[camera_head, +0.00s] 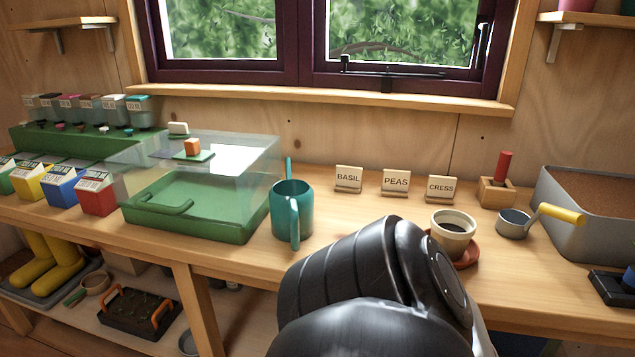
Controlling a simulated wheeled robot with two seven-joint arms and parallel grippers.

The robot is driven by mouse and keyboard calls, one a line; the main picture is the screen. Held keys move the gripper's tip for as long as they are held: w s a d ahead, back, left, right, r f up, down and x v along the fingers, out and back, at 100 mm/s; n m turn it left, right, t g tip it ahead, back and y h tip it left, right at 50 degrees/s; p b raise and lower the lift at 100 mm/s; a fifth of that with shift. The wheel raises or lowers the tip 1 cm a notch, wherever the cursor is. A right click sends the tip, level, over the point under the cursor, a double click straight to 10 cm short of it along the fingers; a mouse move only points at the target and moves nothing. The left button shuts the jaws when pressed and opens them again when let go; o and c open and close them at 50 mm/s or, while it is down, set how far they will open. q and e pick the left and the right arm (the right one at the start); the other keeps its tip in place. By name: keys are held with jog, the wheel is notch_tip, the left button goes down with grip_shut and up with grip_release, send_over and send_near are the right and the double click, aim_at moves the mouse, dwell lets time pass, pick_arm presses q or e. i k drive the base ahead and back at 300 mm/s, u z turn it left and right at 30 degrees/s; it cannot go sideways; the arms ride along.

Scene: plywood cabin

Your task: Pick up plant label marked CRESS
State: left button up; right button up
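The CRESS label (441,187) is a small pale card on a wooden stand. It stands upright on the workbench (350,221), at the right end of a row of three. The PEAS label (396,182) and the BASIL label (348,177) stand to its left. A dark arm link of mine fills the bottom middle, in front of the bench and below the labels. Neither of my grippers shows in this view, so I cannot see their fingers. The CRESS label is not covered by anything.
A cream cup (452,232) with dark contents sits on a red-brown saucer (466,254) just in front of the label. A wooden block (496,192) with a red peg stands right of it, near a yellow-handled scoop (514,223). A teal watering can (292,207) stands left.

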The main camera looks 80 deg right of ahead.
aim_at(439, 189)
jog(key=k, duration=0.9)
jog(key=z, duration=0.4)
